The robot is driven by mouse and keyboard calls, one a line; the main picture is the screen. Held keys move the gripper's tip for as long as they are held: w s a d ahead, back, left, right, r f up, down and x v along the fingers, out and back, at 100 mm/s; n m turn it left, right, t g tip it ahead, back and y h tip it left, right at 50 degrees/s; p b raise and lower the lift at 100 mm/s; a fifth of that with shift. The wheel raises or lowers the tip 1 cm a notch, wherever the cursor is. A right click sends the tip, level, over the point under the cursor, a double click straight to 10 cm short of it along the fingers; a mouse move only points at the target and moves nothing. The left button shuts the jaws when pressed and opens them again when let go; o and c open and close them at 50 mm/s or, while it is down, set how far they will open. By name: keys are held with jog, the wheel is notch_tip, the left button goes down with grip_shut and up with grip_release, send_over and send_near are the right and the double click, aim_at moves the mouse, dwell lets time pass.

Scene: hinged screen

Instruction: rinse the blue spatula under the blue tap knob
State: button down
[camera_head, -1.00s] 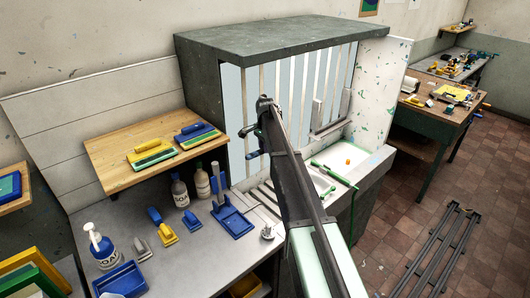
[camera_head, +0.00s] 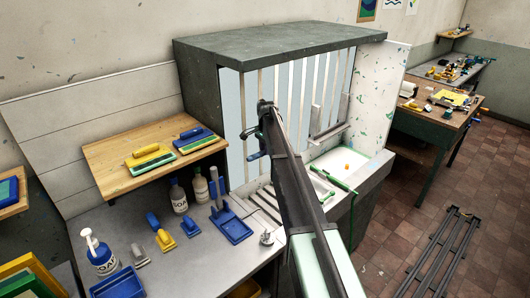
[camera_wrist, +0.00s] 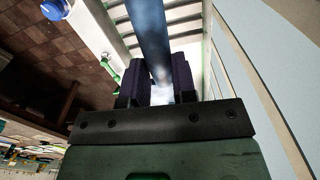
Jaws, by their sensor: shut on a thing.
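In the wrist view my gripper (camera_wrist: 160,84) is shut on the blue spatula (camera_wrist: 150,32), gripping its long blue handle between two dark fingers. The spatula's far end runs out of the top of the picture. A blue knob (camera_wrist: 54,8) shows at the upper left of that view, apart from the handle; I take it for the tap knob. In the head view my arm hides most of the gripper in front of the barred screen. A small dark blue piece (camera_head: 257,155) shows left of the arm; I cannot tell whether it is part of the spatula.
The sink (camera_head: 342,163) lies right of my arm, with a green rod and a small orange ball. The slatted drain rack (camera_head: 264,206) lies left of the arm. Bottles, a blue holder (camera_head: 232,226) and brushes stand on the counter (camera_head: 195,262). A wooden shelf (camera_head: 119,176) is above.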

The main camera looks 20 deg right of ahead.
jog(key=shift+s+d, duration=0.1)
jog(key=shift+d, duration=0.15)
jog(key=shift+a, duration=0.15)
jog(key=shift+w+a, duration=0.25)
jog(key=shift+a, duration=0.15)
jog(key=shift+s+d, duration=0.25)
jog(key=shift+d, duration=0.3)
jog(key=shift+a, duration=0.15)
jog(key=shift+w+a, duration=0.25)
jog(key=shift+a, duration=0.15)
